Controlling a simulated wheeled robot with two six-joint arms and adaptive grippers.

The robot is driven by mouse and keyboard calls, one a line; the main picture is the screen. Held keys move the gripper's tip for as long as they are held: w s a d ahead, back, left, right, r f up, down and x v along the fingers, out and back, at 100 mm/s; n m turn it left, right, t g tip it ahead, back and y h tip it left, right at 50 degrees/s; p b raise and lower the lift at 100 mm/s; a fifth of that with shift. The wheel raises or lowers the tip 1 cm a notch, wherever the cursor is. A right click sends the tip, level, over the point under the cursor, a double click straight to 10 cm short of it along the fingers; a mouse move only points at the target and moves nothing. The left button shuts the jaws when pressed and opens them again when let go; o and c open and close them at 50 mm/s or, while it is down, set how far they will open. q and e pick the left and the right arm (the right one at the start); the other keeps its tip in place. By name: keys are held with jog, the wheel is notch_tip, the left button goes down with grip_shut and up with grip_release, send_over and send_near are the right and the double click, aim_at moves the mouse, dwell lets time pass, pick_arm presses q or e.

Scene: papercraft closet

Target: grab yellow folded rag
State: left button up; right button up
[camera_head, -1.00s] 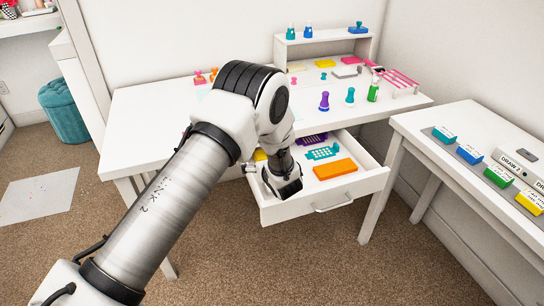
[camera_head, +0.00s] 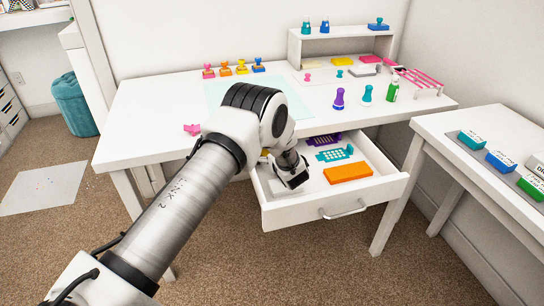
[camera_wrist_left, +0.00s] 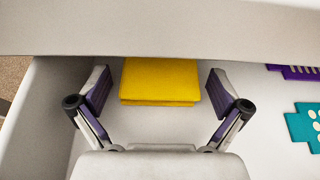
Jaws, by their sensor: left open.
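The yellow folded rag (camera_wrist_left: 160,80) lies flat in the open white drawer (camera_head: 318,212), close under the table's front edge. In the head view only a sliver of it shows behind my arm. My left gripper (camera_wrist_left: 160,95) is open inside the drawer, with one finger on each side of the rag and a gap on both sides. It also shows in the head view (camera_head: 291,179), pointing down into the drawer's left part. My right gripper is not in view.
An orange block (camera_head: 348,173), a teal perforated piece (camera_head: 334,154) and a purple one (camera_head: 323,138) lie in the drawer to the right. The table edge (camera_wrist_left: 160,28) overhangs the drawer's back. Stamps and bottles stand on the table.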

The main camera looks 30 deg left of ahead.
pick_arm(q)
jog(key=shift+w+a, duration=0.15)
jog(key=c, duration=0.7)
jog(key=shift+c, duration=0.2)
jog(key=shift+r, duration=0.1)
